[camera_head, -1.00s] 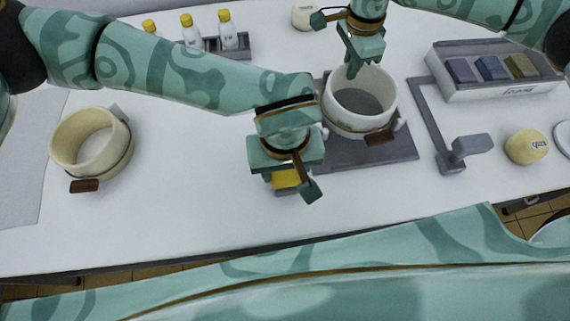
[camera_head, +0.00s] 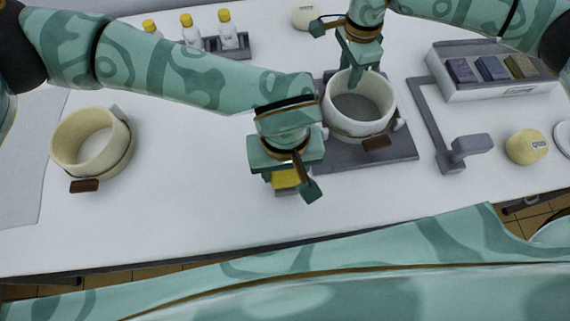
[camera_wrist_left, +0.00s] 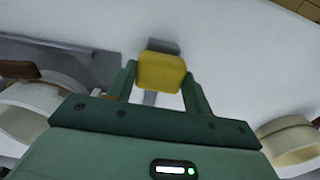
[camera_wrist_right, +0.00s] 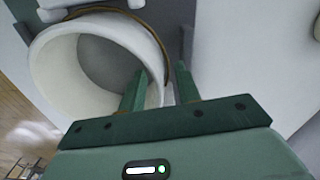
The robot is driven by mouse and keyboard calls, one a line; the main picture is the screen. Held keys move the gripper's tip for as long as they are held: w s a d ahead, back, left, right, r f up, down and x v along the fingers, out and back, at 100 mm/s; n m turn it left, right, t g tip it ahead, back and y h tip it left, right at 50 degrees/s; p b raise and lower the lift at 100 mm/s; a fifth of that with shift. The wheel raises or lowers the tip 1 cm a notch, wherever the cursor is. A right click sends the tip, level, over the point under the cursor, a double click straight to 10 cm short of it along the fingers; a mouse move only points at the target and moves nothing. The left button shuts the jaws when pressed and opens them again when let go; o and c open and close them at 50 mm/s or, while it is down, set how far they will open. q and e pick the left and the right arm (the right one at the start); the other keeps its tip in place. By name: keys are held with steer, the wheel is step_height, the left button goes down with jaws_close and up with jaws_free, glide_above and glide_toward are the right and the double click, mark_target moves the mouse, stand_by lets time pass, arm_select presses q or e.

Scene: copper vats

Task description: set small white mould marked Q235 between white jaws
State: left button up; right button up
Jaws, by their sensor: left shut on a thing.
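A white ring-shaped mould (camera_head: 345,125) with a brown tag stands on a grey plate (camera_head: 385,152); I can read no Q235 mark on it. My right gripper (camera_head: 361,82) is open at its far rim. In the right wrist view the white mould (camera_wrist_right: 62,70) has its wall between the fingers of that gripper (camera_wrist_right: 160,88), one finger inside the ring and one outside. My left gripper (camera_head: 287,178) is shut on a yellow block (camera_wrist_left: 161,72), with grey parts beside it, in front of the plate. I cannot make out white jaws for certain.
A cream ring (camera_head: 60,150) with a brown tag stands at the left. A grey angled bar (camera_head: 430,115) lies right of the plate. A labelled yellowish round piece (camera_head: 522,150), a tray of coloured blocks (camera_head: 500,88) and yellow-capped bottles (camera_head: 190,35) stand around. The front-left table is clear.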

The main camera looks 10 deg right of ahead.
arm_select(q)
steer(key=shift+f, duration=0.1)
arm_select(e)
step_height(320, 180, up, 12)
stand_by(0.5)
